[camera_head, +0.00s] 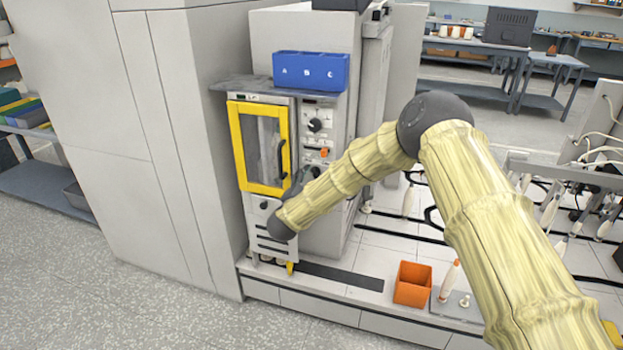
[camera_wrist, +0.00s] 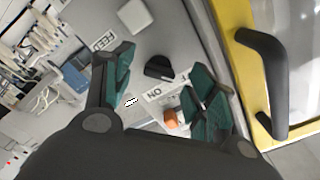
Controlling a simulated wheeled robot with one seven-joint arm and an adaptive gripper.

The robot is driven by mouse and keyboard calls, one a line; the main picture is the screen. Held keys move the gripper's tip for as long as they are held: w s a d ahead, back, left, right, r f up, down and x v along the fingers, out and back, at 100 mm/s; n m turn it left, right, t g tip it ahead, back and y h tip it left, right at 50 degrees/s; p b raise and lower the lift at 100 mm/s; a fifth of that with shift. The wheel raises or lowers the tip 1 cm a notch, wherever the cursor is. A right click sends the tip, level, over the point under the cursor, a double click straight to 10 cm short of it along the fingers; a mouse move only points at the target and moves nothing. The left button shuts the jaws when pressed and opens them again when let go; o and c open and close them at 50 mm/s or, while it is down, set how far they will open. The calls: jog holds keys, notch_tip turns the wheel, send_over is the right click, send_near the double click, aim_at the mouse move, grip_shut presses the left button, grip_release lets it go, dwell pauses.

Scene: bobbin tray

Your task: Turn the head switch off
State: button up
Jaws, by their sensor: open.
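A black switch knob (camera_wrist: 158,68) sits on the grey machine panel in the wrist view, with an ON label beside it and a partly covered label on the right. I cannot read a name for it. My gripper (camera_wrist: 165,72) is open, with teal fingertips on either side of the knob. No contact between fingertips and knob can be made out. In the head view my gripper (camera_head: 305,176) is at the lower part of the control panel (camera_head: 318,112), and the arm and gripper hide this knob.
The yellow-framed door (camera_head: 258,147) with its black handle (camera_wrist: 262,75) is close beside the gripper. An orange button (camera_wrist: 170,118) is near one finger. A blue bin (camera_head: 311,71) stands above, and an orange bin (camera_head: 412,284) stands on the bench.

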jog(key=v, duration=0.9)
jog(key=shift+s, duration=0.2)
jog(key=s+d+f+n+g+y+p, duration=0.1)
jog(key=s+d+f+n+g+y, duration=0.3)
jog(key=s+f, duration=0.75)
jog(key=s+d+f+n+g+y+p, duration=0.1)
jog(key=s+d+f+n+g+y, duration=0.15)
jog(key=s+d+f+n, duration=0.65)
jog(key=s+d+f+g, duration=0.2)
jog(key=s+d+g, duration=0.1)
jog(key=s, duration=0.9)
jog(key=s+d+f+g+p, duration=0.1)
jog(key=s+d+f+g, duration=0.2)
jog(key=s, duration=0.9)
jog(key=s+d+f+g, duration=0.3)
jog(key=s+d, duration=0.4)
jog(key=s, duration=0.5)
jog(key=shift+d+f+g+h, duration=0.25)
jog(key=shift+g+h, duration=0.2)
jog(key=shift+g, duration=0.4)
jog(key=shift+w, duration=0.1)
